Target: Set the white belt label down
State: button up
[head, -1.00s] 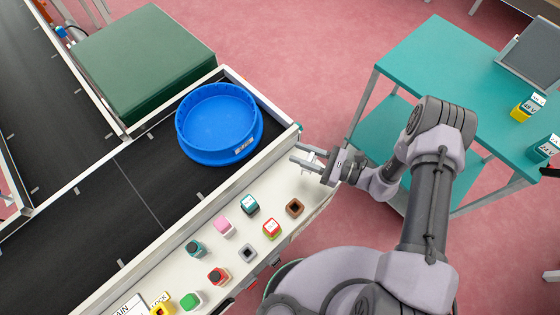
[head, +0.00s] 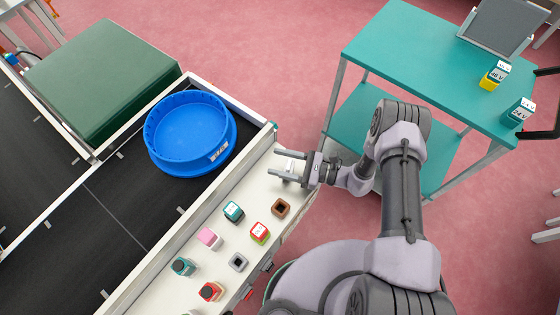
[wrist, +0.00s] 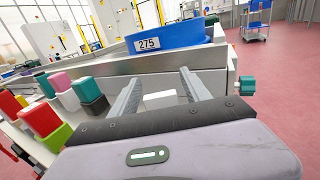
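The white belt label (head: 290,166) is a small white piece at the right end of the pale ledge (head: 262,190) beside the conveyor. It also shows in the wrist view (wrist: 160,100), between the two fingers with a gap on each side. My gripper (head: 275,163) is open around it, low over the ledge. The fingers also show in the wrist view (wrist: 160,88), spread apart and pointing ahead. The label's underside is hidden, so its contact with the ledge cannot be seen.
A blue round tub (head: 188,165) with a "275" plate stands on the belt (head: 120,205). Several coloured blocks (head: 209,239) and a brown open square (head: 281,208) sit on the ledge near my gripper. A teal table (head: 420,60) stands to the right.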

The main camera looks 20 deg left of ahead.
jog(key=shift+r, duration=0.25)
jog(key=d+p, duration=0.1)
jog(key=d, duration=1.1)
jog(key=shift+f+p, duration=0.1)
jog(key=shift+p, duration=0.3)
notch_tip(320, 180, up, 24)
jog(key=d+n+g+h, duration=0.2)
jog(key=n+g+h, duration=0.2)
jog(key=n+h, duration=0.45)
jog(key=s+d+r+n+t+h, duration=0.2)
jog(key=s+r+t, duration=0.3)
jog(key=r, duration=0.3)
jog(key=s+d+r+n+t+h, duration=0.3)
jog(key=s+d+r+t+h, duration=0.1)
jog(key=s+r, duration=0.4)
jog(key=shift+d+r+t+h, duration=0.35)
jog(key=shift+r+t+h, duration=0.05)
jog(key=shift+h, duration=0.35)
